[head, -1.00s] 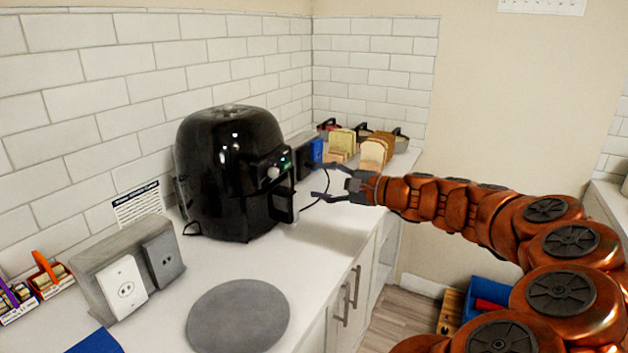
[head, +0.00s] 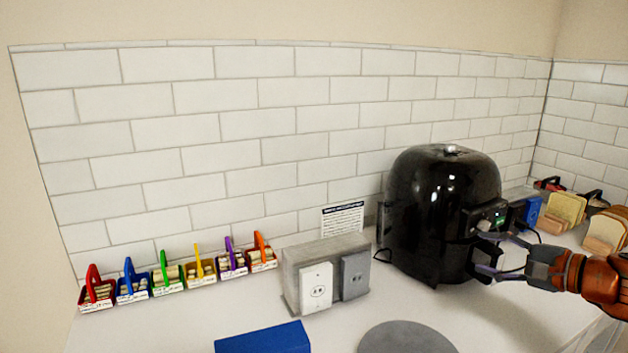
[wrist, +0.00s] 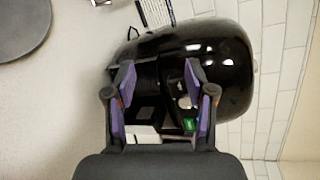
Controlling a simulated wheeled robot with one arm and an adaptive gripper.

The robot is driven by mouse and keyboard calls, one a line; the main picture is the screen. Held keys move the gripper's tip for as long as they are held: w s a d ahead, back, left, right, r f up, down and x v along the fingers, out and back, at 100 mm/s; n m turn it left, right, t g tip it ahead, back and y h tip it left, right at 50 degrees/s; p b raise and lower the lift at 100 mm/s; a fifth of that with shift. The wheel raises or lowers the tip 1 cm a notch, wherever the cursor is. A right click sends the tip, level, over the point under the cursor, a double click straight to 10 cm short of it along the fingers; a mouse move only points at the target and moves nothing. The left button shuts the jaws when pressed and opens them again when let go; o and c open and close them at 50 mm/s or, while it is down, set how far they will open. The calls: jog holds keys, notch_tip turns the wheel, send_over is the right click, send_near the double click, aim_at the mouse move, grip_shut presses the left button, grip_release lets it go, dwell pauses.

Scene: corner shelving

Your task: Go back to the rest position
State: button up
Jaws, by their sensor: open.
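My gripper (head: 502,258) is at the right of the head view, in front of the black air fryer (head: 440,205). Its two fingers are spread, with nothing held between them. In the wrist view my gripper (wrist: 160,105) shows purple-padded fingers apart, and the air fryer (wrist: 215,55) lies beyond them. The fryer's handle and front panel are close to the fingers; whether they touch cannot be told. My arm runs off the right edge of the head view.
Several small coloured baskets (head: 165,282) line the wall at left. A grey outlet box (head: 300,285), a blue block (head: 262,340) and a grey round disc (head: 407,340) are on the counter. Bread slices (head: 567,208) stand at right. Counter in front of the baskets is clear.

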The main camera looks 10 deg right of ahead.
jog(key=s+a+f+n+g+p, duration=0.1)
jog(key=s+a+f+n+g, duration=0.15)
jog(key=a, duration=0.45)
jog(key=s+a+f+n+g, duration=0.1)
jog(key=s+a+n+g, duration=0.2)
jog(key=a, duration=0.5)
jog(key=s+a+f+n+g+p, duration=0.1)
jog(key=s+a+f+n+g, duration=0.15)
jog(key=a, duration=0.45)
jog(key=s+a+f+n+g+h+p, duration=0.1)
jog(key=s+a+f+n+g+h, duration=0.25)
jog(key=s, duration=0.55)
jog(key=s+d+f+n+g+h+p, duration=0.1)
jog(key=s+d+f+n+g+h, duration=0.1)
jog(key=s, duration=0.9)
jog(key=d+n+g+h, duration=0.1)
jog(key=d+n+h, duration=0.1)
jog(key=d, duration=0.1)
jog(key=shift+s+f+p, duration=0.2)
jog(key=shift+s+p, duration=0.15)
jog(key=shift+s, duration=0.05)
jog(key=shift+g, duration=0.25)
